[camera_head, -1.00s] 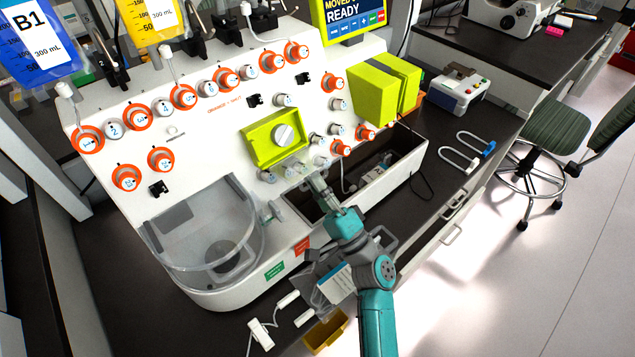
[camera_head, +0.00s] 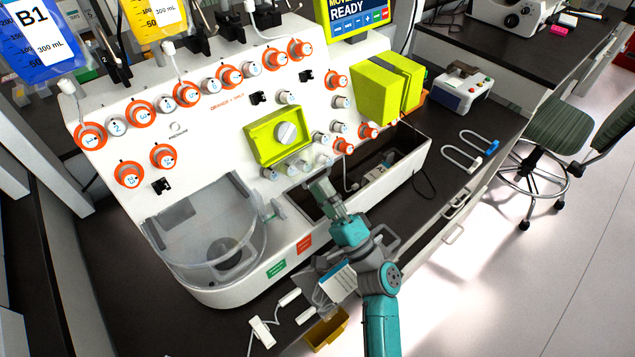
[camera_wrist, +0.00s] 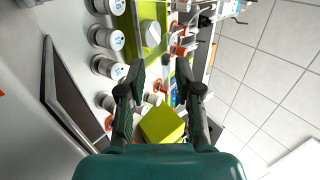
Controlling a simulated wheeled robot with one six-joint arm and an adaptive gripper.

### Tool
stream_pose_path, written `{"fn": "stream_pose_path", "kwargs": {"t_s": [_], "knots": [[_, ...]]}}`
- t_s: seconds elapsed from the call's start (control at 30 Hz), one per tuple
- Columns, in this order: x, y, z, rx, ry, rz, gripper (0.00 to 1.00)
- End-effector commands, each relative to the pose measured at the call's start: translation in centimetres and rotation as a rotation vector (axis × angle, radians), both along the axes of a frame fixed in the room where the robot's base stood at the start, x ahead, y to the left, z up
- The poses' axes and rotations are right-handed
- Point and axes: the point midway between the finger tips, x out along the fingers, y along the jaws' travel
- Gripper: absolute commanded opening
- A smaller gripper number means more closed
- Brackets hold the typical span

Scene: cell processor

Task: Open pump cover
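The pump cover appears to be the yellow-green housing (camera_head: 262,146) on the white machine's sloped front. A round white knob (camera_head: 287,132) sits on it. It looks closed. In the wrist view the yellow-green housing (camera_wrist: 134,14) and its knob (camera_wrist: 152,33) are at the top, beyond my fingertips. My gripper (camera_head: 320,184) is below and right of the housing, above the machine's open dark tray, and touches nothing that I can see. In the wrist view my gripper (camera_wrist: 160,76) has its two fingers apart, with nothing between them.
Small white knobs (camera_head: 295,170) line the panel below the housing. A clear round basin (camera_head: 205,245) stands to the left. Two yellow-green blocks (camera_head: 375,95) stand to the right. The open tray (camera_head: 415,165) lies under my gripper. Orange-ringed knobs (camera_head: 230,77) run above.

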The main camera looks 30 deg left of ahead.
Motion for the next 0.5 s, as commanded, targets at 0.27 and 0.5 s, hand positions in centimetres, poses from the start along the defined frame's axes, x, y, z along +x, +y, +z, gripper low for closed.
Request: {"fn": "stream_pose_path", "kwargs": {"t_s": [0.27, 0.5], "knots": [[-1.7, -4.2, -3.3, -0.002, 0.002, -0.002, 0.34], [-2.9, -6.7, -5.2, -0.003, 0.003, 0.0, 0.34]]}}
